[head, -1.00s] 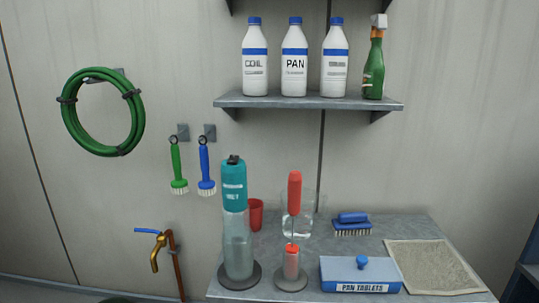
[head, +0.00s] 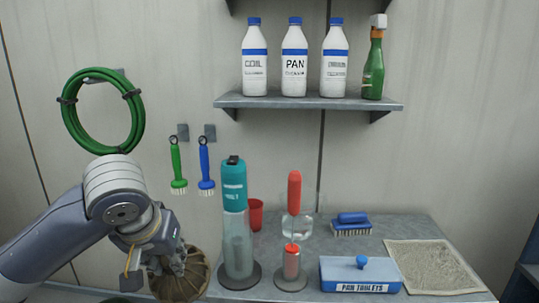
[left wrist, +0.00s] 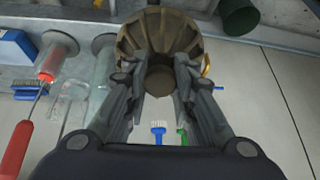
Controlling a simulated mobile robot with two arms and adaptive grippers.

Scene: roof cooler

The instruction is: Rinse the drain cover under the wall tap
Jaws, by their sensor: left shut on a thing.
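My left gripper (head: 163,252) is shut on the drain cover (head: 180,278), a brown, ribbed, dome-shaped piece at the lower left of the head view. In the left wrist view the drain cover (left wrist: 160,38) sits at the ends of the fingers of my left gripper (left wrist: 160,80). The wall tap is hidden behind my arm and the cover in the head view. In the left wrist view a bit of its brass body (left wrist: 207,68) and its blue lever (left wrist: 218,88) show just right of the cover. I cannot tell whether water runs. My right gripper is not in view.
A bench (head: 415,225) at the right holds a teal-topped bottle (head: 235,215), a red-handled tool (head: 294,190), a blue box (head: 360,275) and a blue brush (head: 352,225). A green hose (head: 70,125) and two brushes hang on the wall. A dark green container (left wrist: 240,16) is near the cover.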

